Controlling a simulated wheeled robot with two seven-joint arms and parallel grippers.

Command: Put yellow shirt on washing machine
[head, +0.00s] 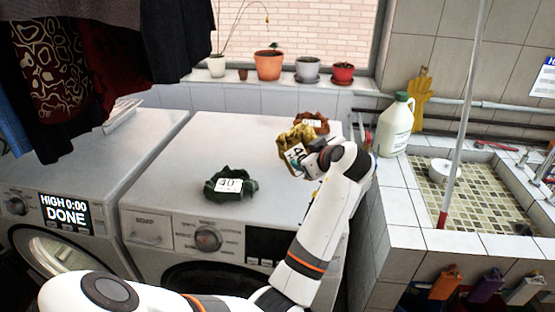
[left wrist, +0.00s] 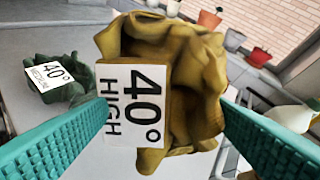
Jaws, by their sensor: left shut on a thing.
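The yellow shirt (head: 289,138) is a crumpled mustard bundle with a white "40° HIGH" label. It also fills the middle of the left wrist view (left wrist: 190,45). My left gripper (head: 306,158) is shut on it, with a teal finger on either side. It is at the right part of the white top of the right-hand washing machine (head: 215,145); whether the shirt touches the top cannot be told. The arm hides part of the shirt and the machine's right front. My right gripper is not in view.
A green bundle labelled 40 (head: 231,184) lies near the machine's front edge. A reddish-brown bundle (head: 318,120) lies behind the shirt. A second washing machine (head: 100,165) stands left. A white jug (head: 394,128) stands beside the tiled sink (head: 465,190). The top's left part is clear.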

